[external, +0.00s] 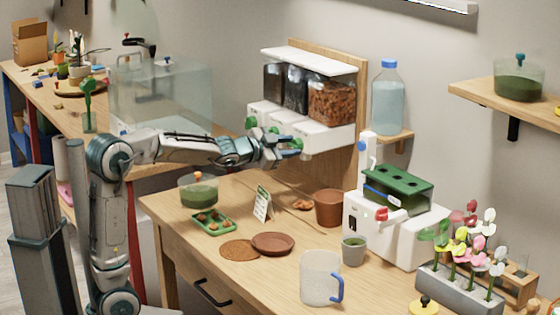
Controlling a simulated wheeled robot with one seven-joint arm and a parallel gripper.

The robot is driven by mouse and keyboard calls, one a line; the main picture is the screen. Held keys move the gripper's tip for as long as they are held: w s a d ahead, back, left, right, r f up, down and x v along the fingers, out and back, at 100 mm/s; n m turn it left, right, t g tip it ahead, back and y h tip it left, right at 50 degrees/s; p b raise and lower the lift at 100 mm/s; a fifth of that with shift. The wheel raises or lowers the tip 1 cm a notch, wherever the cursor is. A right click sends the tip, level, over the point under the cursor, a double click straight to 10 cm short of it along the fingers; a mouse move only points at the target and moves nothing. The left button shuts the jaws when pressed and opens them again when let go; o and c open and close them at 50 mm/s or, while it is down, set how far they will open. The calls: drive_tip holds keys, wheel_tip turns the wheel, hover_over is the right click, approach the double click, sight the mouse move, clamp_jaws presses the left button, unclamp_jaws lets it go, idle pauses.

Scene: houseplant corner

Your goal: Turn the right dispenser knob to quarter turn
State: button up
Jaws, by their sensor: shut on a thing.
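A three-bin dispenser (313,137) with a white top and white base is fixed to a wooden back panel. Two bins hold dark material and the right bin (331,99) holds brown chunks. A green knob (250,122) shows at the left, with another green one in the middle, partly behind my gripper. The right dispenser knob (297,144) is green and sits at my gripper's fingertips. My gripper (293,147) reaches in from the left and is shut on this right knob. The fingers partly cover it, so its turn angle is hard to tell.
Below stand a lidded green jar (198,190), a seedling tray (213,222), a small card (262,203) and a brown pot (329,208). A water bottle (388,100) stands on a small shelf to the right. A white machine (390,228) is at the right of the table.

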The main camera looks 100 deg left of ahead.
drive_tip(key=o, duration=1)
drive_tip(key=shift+s, duration=0.1)
drive_tip(key=v, duration=1.3)
drive_tip(key=shift+s+d, duration=0.25)
drive_tip(key=shift+d, duration=0.05)
drive_tip(key=shift+w, duration=0.1)
